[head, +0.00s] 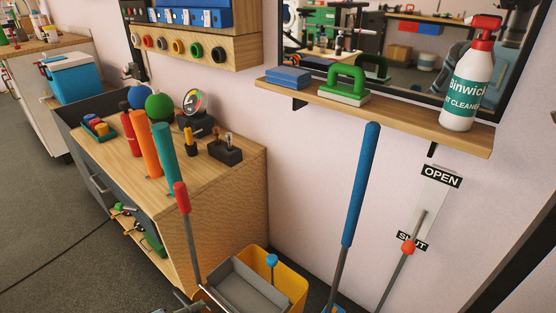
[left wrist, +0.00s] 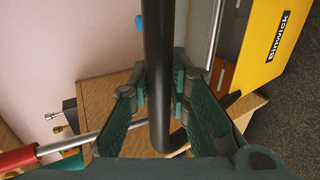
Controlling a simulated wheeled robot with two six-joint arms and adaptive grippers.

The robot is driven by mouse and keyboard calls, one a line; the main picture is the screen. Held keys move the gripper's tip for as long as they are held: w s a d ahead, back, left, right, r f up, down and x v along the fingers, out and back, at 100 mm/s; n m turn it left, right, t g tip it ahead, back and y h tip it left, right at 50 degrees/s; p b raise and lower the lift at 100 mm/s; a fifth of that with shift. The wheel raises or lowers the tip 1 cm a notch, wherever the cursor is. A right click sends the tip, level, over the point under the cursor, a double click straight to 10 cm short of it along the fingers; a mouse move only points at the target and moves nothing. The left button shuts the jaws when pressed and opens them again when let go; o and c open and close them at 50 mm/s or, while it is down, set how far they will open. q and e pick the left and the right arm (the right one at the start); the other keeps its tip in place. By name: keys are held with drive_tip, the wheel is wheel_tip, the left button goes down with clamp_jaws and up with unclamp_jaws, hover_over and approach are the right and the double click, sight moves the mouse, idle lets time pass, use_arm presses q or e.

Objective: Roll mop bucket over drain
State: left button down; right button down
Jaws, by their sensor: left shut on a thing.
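The yellow mop bucket (head: 292,282) stands at the bottom of the head view, beside the wooden cabinet, with a grey wringer (head: 250,287) on it and a red-gripped lever (head: 182,198) rising at its left. In the left wrist view its yellow side (left wrist: 275,45) reads "Binwick". My left gripper (left wrist: 160,85) is shut on a black bent bar (left wrist: 158,30), which looks like the bucket's handle. The lever's red grip (left wrist: 18,158) shows at lower left there. The drain is not in view. My right gripper is not in view.
The wooden cabinet (head: 215,225) stands left of the bucket, close to it. A blue-handled pole (head: 360,185) stands at its right. A wall lever with a red knob (head: 407,247) sits by an OPEN/SHUT plate (head: 433,200). Grey floor (head: 45,215) is clear at left.

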use_arm(q)
drive_tip(key=shift+s+a+r, duration=0.1)
drive_tip(key=shift+s+a, duration=0.05)
drive_tip(key=shift+a, duration=0.05)
idle(0.4)
drive_tip(key=s+a+b, duration=0.1)
drive_tip(key=s+a, duration=0.4)
drive_tip(key=s, duration=0.1)
drive_tip(key=shift+b, duration=0.3)
drive_tip(key=shift+s+a, duration=0.1)
idle(0.4)
drive_tip(key=s+a, duration=0.1)
drive_tip(key=s, duration=0.1)
drive_tip(key=s+a+b, duration=0.1)
drive_tip(key=s+a, duration=0.1)
drive_tip(key=shift+s+a, duration=0.15)
drive_tip(key=shift+a, duration=0.1)
idle(0.7)
